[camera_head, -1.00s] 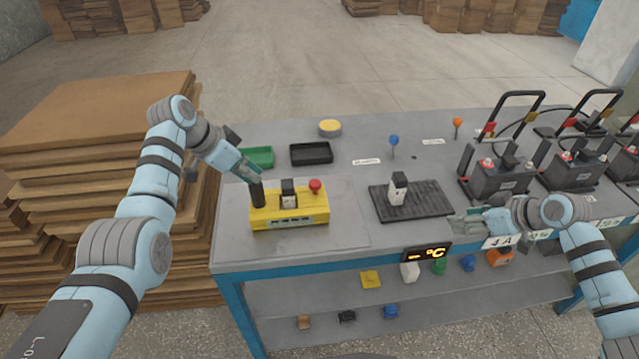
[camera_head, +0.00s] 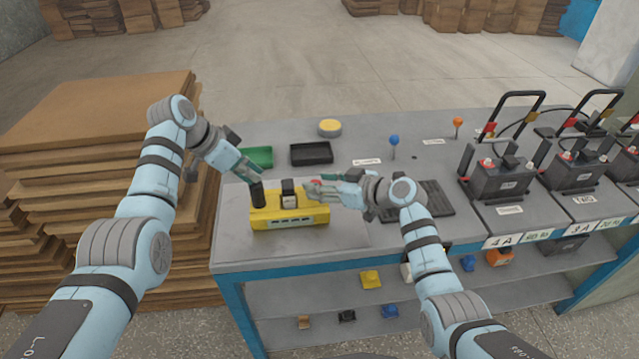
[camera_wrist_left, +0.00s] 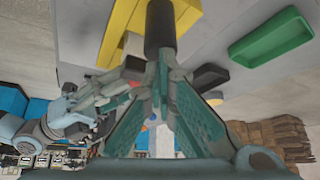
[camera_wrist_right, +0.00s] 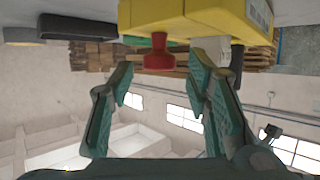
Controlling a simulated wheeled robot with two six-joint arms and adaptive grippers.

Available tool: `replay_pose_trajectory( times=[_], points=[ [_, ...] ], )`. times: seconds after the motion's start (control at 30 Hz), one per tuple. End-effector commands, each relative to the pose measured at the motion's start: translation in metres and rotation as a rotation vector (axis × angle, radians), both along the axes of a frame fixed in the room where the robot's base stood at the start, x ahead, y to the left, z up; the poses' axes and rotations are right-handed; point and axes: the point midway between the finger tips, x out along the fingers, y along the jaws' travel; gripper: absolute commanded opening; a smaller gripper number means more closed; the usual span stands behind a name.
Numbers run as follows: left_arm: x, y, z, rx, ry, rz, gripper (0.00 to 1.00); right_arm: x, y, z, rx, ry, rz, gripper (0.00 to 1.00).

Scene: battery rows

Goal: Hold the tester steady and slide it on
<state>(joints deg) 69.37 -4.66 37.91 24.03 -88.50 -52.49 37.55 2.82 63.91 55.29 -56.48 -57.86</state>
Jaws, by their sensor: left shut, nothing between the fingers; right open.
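The tester is a yellow box (camera_head: 272,221) on the table, with a black upright handle (camera_head: 258,196) at its left end, a small black-and-white piece (camera_head: 289,199) on top and a red knob (camera_wrist_right: 158,54) at its right end. My left gripper (camera_head: 254,175) is shut and empty, its tips at the top of the handle; in the left wrist view the tips meet against the handle (camera_wrist_left: 160,28). My right gripper (camera_head: 318,189) is open at the tester's right end; in the right wrist view the knob is between its spread fingers, which largely hide it in the head view.
A green tray (camera_head: 258,157), a black tray (camera_head: 311,153) and a yellow round thing (camera_head: 329,127) sit behind the tester. A black mat (camera_head: 437,205) lies right, partly behind my right arm. Batteries (camera_head: 500,178) stand farther right. Cardboard stacks (camera_head: 90,110) are left.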

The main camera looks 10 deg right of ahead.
Motion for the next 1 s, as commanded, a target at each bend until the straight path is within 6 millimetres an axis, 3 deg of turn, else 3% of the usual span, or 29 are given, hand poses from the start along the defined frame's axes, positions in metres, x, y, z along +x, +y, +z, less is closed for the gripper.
replay_pose_trajectory(
  times=[0.03,0.33,0.6,0.87,1.0],
  points=[
    [-0.004,0.001,-0.008,0.005,0.018,-0.001,0.00,0.003,0.004,-0.002,0.000,0.001,0.002,0.44],
    [-0.003,0.001,-0.007,0.005,0.018,-0.001,0.00,0.006,0.006,-0.005,-0.002,0.001,0.000,0.43],
    [-0.003,0.001,-0.007,0.005,0.018,-0.001,0.00,0.006,0.006,-0.005,-0.001,0.001,0.000,0.00],
    [-0.003,0.000,-0.007,0.004,0.018,-0.001,0.00,0.003,0.006,-0.005,0.000,0.001,0.001,0.00],
    [-0.004,0.000,-0.007,0.004,0.018,-0.001,0.00,-0.018,0.007,-0.006,-0.001,-0.001,0.003,0.00]
  ],
)
